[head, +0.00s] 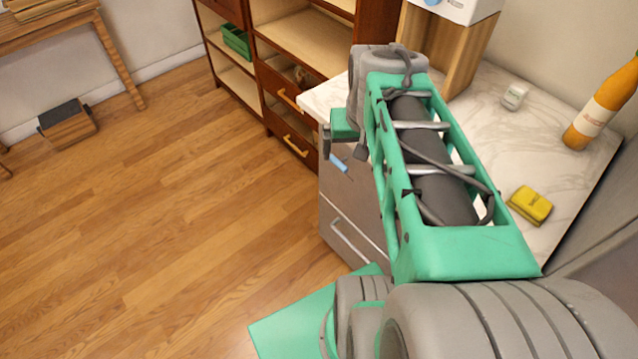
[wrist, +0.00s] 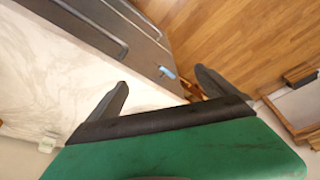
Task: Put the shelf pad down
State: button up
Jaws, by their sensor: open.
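My gripper (wrist: 161,77) is open, with its two dark fingers apart and nothing between them. In the head view my gripper (head: 343,150) hangs by the front corner of the marble counter, partly hidden by my own arm. A small light-blue piece (head: 338,162) shows just below it, at the upper front of the grey dishwasher. The blue piece also shows beyond the fingers in the wrist view (wrist: 167,72), apart from them. I cannot tell whether it is the shelf pad, and no other thing is clearly one.
On the counter (head: 478,95) are a yellow object (head: 530,204), an orange bottle (head: 605,100) and a small white item (head: 514,95). The dishwasher (head: 345,215) is below. A wooden cabinet (head: 290,75) stands behind. The floor at left is mostly clear, with a dark-topped box (head: 68,122).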

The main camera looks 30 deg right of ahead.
jog(key=a+f+n, duration=0.1)
jog(key=a+n, duration=0.1)
jog(key=a, duration=0.5)
jog(key=s+a+f+n+y, duration=0.1)
jog(key=a+f+n, duration=0.1)
jog(key=a, duration=0.6)
jog(key=shift+n, duration=0.5)
